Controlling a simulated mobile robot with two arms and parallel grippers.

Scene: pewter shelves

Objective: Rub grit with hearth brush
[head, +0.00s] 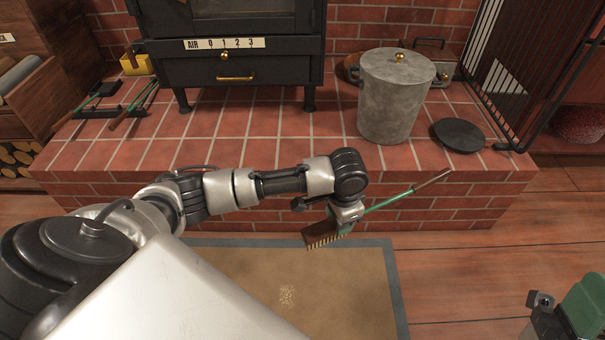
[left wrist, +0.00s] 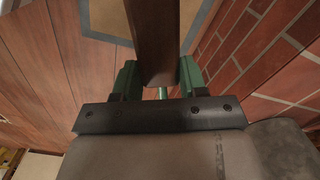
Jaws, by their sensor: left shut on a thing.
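My left gripper (head: 347,222) is shut on the hearth brush, which has a brown wooden head (head: 322,233) with pale bristles facing down. Its green shaft (head: 388,200) slants up to the right toward the hearth. In the left wrist view the brown brush wood (left wrist: 155,40) sits between the green fingers (left wrist: 157,78). The brush is held above the mat's back edge, apart from the grit. The pale patch of grit (head: 287,296) lies on the tan mat (head: 350,290). My right gripper (head: 560,312) is partly in view at the lower right; its fingertips are cut off.
The raised brick hearth (head: 270,145) rises behind the mat. On it stand a black stove (head: 235,70), a lidded grey bucket (head: 393,100), a black disc (head: 459,135) and a dark mesh screen (head: 510,70). Tools (head: 130,110) lie at left. Wooden floor is clear at right.

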